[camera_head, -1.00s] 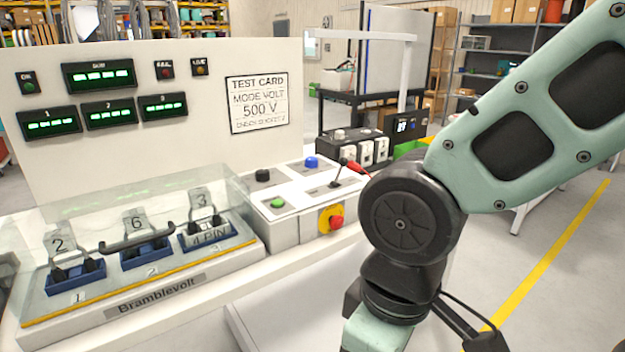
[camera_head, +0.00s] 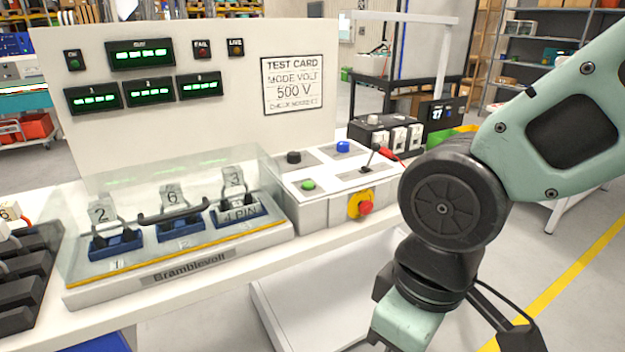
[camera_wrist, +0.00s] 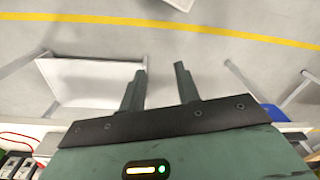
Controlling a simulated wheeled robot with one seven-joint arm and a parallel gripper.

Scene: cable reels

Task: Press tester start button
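The tester (camera_head: 185,120) is a white console with green displays and a card reading "MODE VOLT 500 V". Its control box (camera_head: 313,212) carries a green button (camera_head: 308,185), a black knob (camera_head: 294,157), a blue button (camera_head: 343,147), a lever switch (camera_head: 370,157) and a red emergency stop (camera_head: 365,207) on yellow. No label shows which button is start.
A black unit with white sockets (camera_head: 398,138) stands right of the control box. Black trays (camera_head: 22,285) sit at the bench's left end. A white table-like surface (camera_wrist: 90,82) lies below my gripper. Open floor with a yellow line (camera_head: 560,290) is at right.

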